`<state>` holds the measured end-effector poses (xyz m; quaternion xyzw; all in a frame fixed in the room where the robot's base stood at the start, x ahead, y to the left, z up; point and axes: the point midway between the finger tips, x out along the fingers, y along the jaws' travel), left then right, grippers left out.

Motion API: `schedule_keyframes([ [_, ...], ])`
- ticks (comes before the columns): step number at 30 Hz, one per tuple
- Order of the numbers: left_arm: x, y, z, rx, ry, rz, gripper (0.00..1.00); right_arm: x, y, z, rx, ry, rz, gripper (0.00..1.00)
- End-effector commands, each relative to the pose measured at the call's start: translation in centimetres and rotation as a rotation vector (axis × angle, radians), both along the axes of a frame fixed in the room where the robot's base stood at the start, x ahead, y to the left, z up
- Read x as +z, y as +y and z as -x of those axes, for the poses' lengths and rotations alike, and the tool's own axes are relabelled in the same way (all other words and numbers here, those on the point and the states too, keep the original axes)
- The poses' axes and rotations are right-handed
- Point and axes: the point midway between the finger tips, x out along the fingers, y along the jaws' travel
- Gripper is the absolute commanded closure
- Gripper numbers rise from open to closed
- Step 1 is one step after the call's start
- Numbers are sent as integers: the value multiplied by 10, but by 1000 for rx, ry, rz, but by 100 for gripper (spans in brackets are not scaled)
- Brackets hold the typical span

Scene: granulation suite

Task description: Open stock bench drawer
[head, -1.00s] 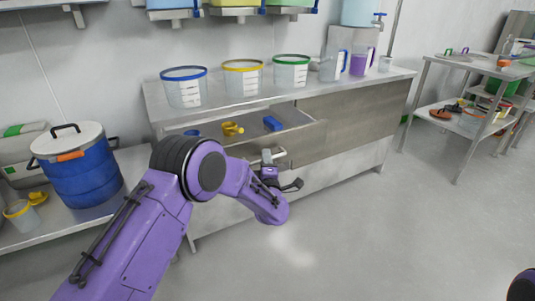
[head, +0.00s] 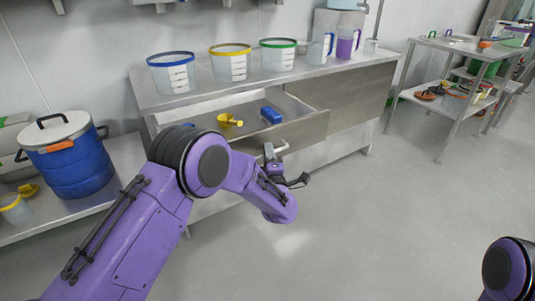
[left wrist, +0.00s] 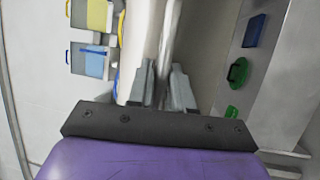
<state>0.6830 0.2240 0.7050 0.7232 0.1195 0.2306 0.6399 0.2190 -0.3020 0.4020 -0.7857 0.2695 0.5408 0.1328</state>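The stock bench (head: 350,95) is a steel bench against the wall. Its drawer (head: 303,132) stands pulled out, and its inside shows a yellow scoop (head: 229,121) and a blue object (head: 271,115). My left gripper (head: 271,153) is at the drawer's front, at the pale bar handle (head: 283,148). In the left wrist view, the handle bar (left wrist: 168,42) runs between the two fingers, which look closed on it. My right gripper is out of view; only a dark and purple part of my right arm shows at the lower right.
Clear buckets with blue (head: 171,73), yellow (head: 231,64) and green (head: 279,55) rims stand on the bench top, with jugs to their right. A blue drum (head: 73,165) stands on a low table at left. A steel rack (head: 440,95) is at right. The floor in front is clear.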

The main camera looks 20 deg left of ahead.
Motion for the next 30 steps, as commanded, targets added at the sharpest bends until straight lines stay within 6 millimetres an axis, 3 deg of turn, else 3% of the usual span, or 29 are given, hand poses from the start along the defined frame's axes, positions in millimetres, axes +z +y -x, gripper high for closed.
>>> schedule_keyframes([
  [11,-2,-4,5,-4,3,0,75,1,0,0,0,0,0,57],
  [21,-15,-37,71,-1,3,-2,75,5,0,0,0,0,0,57],
  [25,-19,-45,87,1,3,-1,75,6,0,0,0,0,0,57],
  [30,-20,-47,93,3,2,0,75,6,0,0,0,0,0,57],
])
